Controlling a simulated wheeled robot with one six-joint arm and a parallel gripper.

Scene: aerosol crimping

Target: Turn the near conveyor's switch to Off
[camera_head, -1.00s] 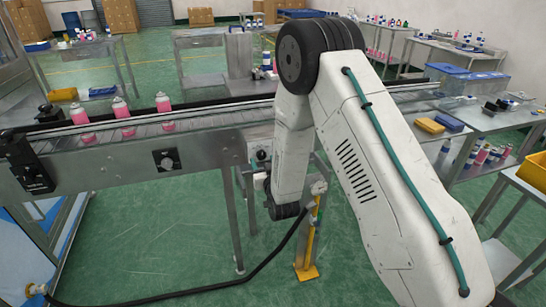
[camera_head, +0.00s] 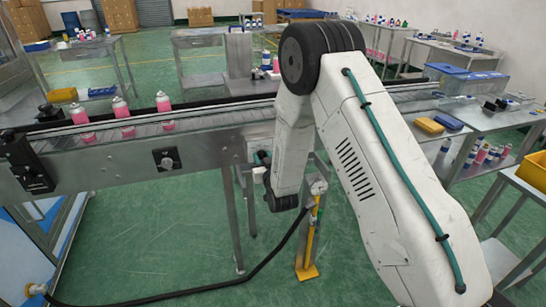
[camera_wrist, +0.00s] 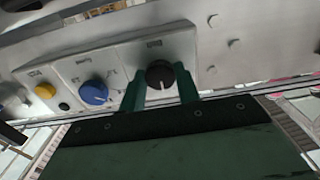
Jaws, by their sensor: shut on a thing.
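In the wrist view, my gripper (camera_wrist: 161,80) has its two green fingers on either side of a black rotary knob (camera_wrist: 159,71) and is shut on it. The knob sits on a light grey plate on a metal panel. Its label is too small to read, and I cannot tell which setting it points to. In the head view, the near conveyor (camera_head: 110,165) runs across the picture. My arm reaches down to its side, and my arm hides most of the gripper and the gripped knob there.
A blue knob (camera_wrist: 94,93) and a yellow button (camera_wrist: 45,91) sit left of the gripped knob. Another black switch (camera_head: 166,160) is on the conveyor's side. Pink bottles (camera_head: 122,107) stand on the belt.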

